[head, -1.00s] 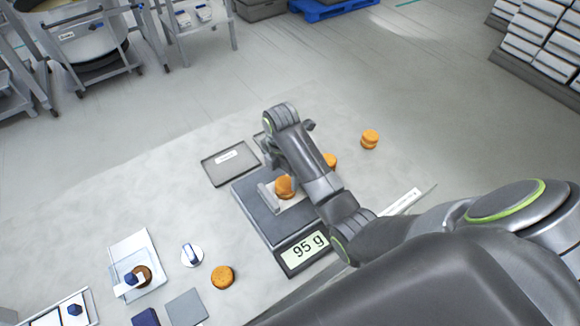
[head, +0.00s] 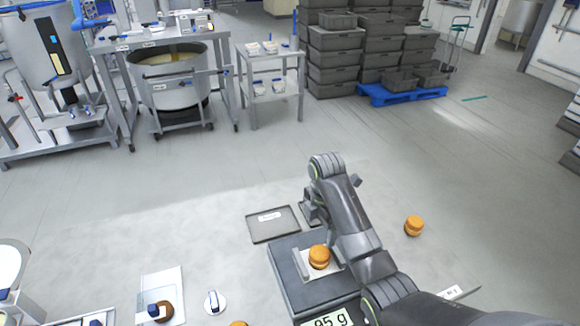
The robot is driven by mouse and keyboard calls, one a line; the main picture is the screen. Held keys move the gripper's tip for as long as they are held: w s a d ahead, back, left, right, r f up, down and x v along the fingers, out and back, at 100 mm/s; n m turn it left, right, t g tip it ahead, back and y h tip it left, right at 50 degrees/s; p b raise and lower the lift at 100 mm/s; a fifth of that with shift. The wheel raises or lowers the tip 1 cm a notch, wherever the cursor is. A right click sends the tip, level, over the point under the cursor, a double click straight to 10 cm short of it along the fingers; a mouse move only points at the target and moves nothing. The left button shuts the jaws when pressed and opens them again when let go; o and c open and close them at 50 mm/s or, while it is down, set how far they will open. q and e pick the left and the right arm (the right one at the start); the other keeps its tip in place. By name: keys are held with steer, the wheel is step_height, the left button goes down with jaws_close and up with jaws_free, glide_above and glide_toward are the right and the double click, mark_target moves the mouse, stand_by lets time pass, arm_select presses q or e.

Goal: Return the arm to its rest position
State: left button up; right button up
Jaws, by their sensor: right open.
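My right arm (head: 350,225) reaches in from the lower right over the scale (head: 285,272). My right gripper (head: 316,261) is open low over the scale, with one pale finger visible left of an orange-brown filled round (head: 319,256). The round sits on a light sheet on the scale; whether a finger touches it cannot be told. The other finger is mostly hidden by the arm. The scale display (head: 330,320) reads 95 g, cut by the lower edge. My left gripper is out of view.
A dark tray (head: 273,224) lies behind the scale. Another round (head: 413,226) lies right of the arm. A clear tray (head: 162,290) and a small white disc tool (head: 214,303) lie to the left. Vats, a steel cart (head: 268,85) and grey crates (head: 336,60) stand far behind.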

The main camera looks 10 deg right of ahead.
steer(key=shift+s, duration=0.1)
